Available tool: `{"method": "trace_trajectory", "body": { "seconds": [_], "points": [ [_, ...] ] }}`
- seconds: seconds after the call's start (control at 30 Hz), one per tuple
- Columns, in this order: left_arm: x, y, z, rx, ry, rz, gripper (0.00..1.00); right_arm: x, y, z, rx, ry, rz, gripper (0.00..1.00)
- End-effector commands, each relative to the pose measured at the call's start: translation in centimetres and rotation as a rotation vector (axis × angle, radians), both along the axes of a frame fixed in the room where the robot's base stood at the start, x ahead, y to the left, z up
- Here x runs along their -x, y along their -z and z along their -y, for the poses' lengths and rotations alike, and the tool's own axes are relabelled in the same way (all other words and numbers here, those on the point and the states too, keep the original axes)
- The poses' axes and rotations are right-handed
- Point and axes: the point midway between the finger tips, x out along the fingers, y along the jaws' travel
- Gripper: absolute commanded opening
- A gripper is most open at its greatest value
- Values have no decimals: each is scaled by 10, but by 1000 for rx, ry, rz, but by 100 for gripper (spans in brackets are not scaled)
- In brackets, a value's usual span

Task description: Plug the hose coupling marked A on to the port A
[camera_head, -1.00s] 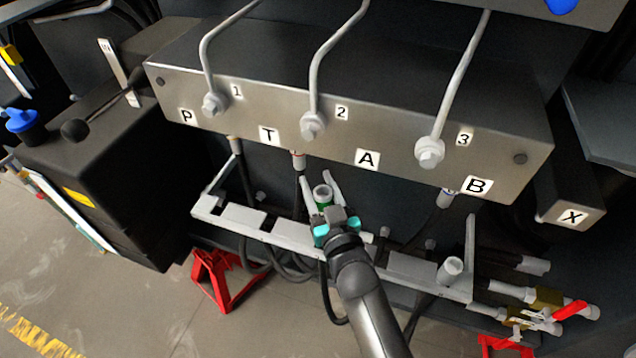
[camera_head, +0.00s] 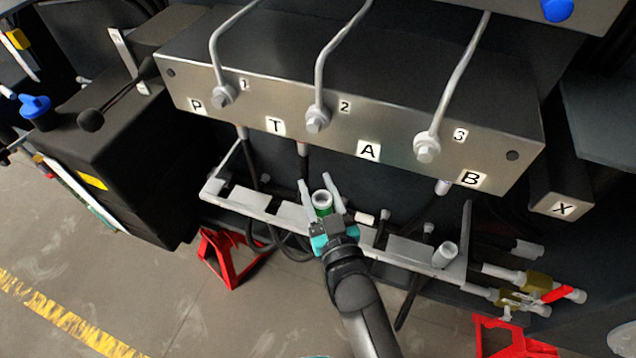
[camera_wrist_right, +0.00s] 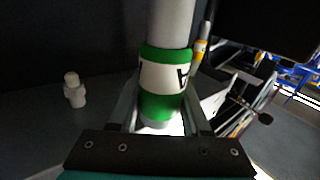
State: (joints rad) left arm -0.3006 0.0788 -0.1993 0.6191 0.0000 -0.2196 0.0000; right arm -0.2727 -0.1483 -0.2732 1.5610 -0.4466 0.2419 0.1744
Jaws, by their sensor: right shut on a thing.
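My right gripper (camera_head: 320,188) is shut on a pale hose coupling (camera_head: 323,208) with a green band. The right wrist view shows this coupling (camera_wrist_right: 163,82) upright between the fingers, with a black A turned sideways on the white part of its band. In the head view it is in front of the slotted rail, below the block and apart from it. The label A (camera_head: 368,150) is on the block's front face, between T and B. The port opening A itself is hidden under the block's lower edge. My left gripper is not in view.
The metal block (camera_head: 330,125) carries several pipes on its front. A pale coupling (camera_head: 443,187) sits under B. The slotted rail (camera_head: 290,212) runs below, with another pale fitting (camera_head: 445,254) at its right end. Red stands (camera_head: 225,258) are on the floor.

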Motion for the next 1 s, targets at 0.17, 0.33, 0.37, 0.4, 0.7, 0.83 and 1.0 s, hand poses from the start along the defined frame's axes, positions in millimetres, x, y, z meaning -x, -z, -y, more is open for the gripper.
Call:
{"method": "trace_trajectory", "body": {
  "seconds": [0.17,0.33,0.37,0.4,0.7,0.83,1.0],
  "points": [
    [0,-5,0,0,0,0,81,13,-6,-21,-55,2,-20,0],
    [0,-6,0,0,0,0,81,16,-6,-22,-54,2,-19,0],
    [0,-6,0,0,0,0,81,16,-6,-22,-54,2,-19,0],
    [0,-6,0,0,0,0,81,16,-6,-22,-54,2,-19,0],
    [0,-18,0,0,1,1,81,23,-8,-4,-53,2,-20,0],
    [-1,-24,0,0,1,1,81,27,-8,10,-52,3,-20,0],
    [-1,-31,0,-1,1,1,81,31,-8,28,-49,4,-18,0]
  ]
}}
